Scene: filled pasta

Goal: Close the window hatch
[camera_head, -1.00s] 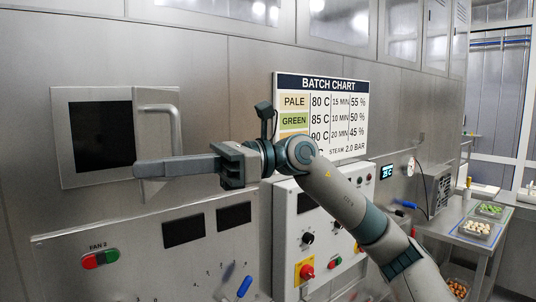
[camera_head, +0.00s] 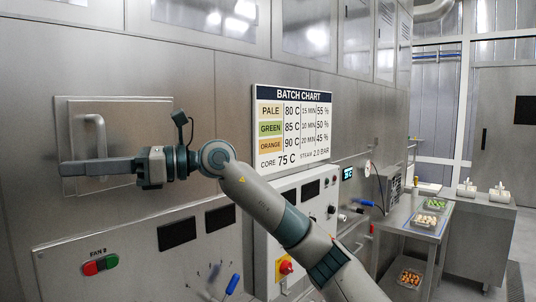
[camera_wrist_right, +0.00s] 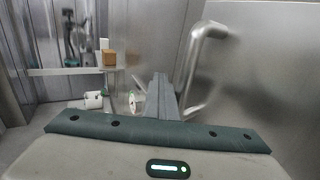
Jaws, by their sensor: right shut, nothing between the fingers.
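The window hatch (camera_head: 140,125) is a brushed steel panel with an upright bar handle (camera_head: 101,133), at the left in the head view. The panel lies across the wall frame, and no dark opening shows. My right gripper (camera_head: 62,169) is shut and empty. Its long fingers point left across the lower part of the hatch and hide the handle's lower end. In the right wrist view the fingers (camera_wrist_right: 160,80) are beside the handle (camera_wrist_right: 192,70), which is to their right; I cannot tell whether they touch. My left gripper is not in view.
A control panel with the FAN 2 buttons (camera_head: 100,264) is below the hatch. A batch chart (camera_head: 292,127) hangs to the right. A steel table (camera_head: 411,229) with food trays stands farther right.

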